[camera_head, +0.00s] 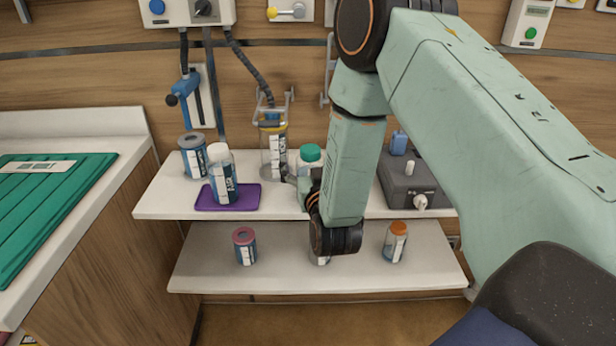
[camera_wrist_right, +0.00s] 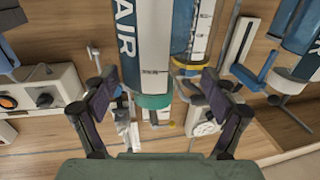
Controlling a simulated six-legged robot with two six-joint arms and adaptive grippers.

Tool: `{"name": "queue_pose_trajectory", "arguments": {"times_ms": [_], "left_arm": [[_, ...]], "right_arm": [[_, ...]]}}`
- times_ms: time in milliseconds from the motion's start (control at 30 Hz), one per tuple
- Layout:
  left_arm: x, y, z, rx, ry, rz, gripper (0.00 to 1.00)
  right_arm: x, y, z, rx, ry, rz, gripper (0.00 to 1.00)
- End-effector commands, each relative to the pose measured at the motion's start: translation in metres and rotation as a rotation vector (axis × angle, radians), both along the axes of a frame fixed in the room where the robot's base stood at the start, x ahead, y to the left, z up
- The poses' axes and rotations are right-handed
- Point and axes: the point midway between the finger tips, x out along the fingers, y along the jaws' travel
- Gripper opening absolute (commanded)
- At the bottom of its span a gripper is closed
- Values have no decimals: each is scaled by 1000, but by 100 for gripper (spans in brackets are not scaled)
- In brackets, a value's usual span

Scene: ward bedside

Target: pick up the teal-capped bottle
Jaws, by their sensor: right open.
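The teal-capped bottle (camera_head: 310,154) stands on the upper white shelf, its lower part hidden behind my right arm. In the wrist view the bottle (camera_wrist_right: 144,50) appears upside down, with its teal cap pointing down and part of a white and blue label showing. My right gripper (camera_head: 296,181) is at the bottle, largely hidden by its own wrist. In the wrist view its two fingers (camera_wrist_right: 158,100) are spread wide, one on each side of the bottle, with gaps between. I cannot tell how deep the bottle sits between them. My left gripper is out of view.
A white-capped bottle (camera_head: 222,176) is on a purple tray (camera_head: 252,197), by a grey-capped bottle (camera_head: 193,157). A grey box (camera_head: 408,178) stands right. The lower shelf (camera_head: 205,278) holds pink-capped (camera_head: 245,247) and orange-capped (camera_head: 395,242) bottles.

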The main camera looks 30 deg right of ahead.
Motion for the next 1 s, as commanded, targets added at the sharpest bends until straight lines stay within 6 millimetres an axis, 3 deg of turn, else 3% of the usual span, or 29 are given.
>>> {"name": "queue_pose_trajectory", "arguments": {"times_ms": [367, 1000], "left_arm": [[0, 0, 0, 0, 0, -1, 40], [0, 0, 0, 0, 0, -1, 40]], "right_arm": [[9, -6, 0, 0, 1, 0, 85], [9, -5, 0, 0, 0, 0, 30]]}}
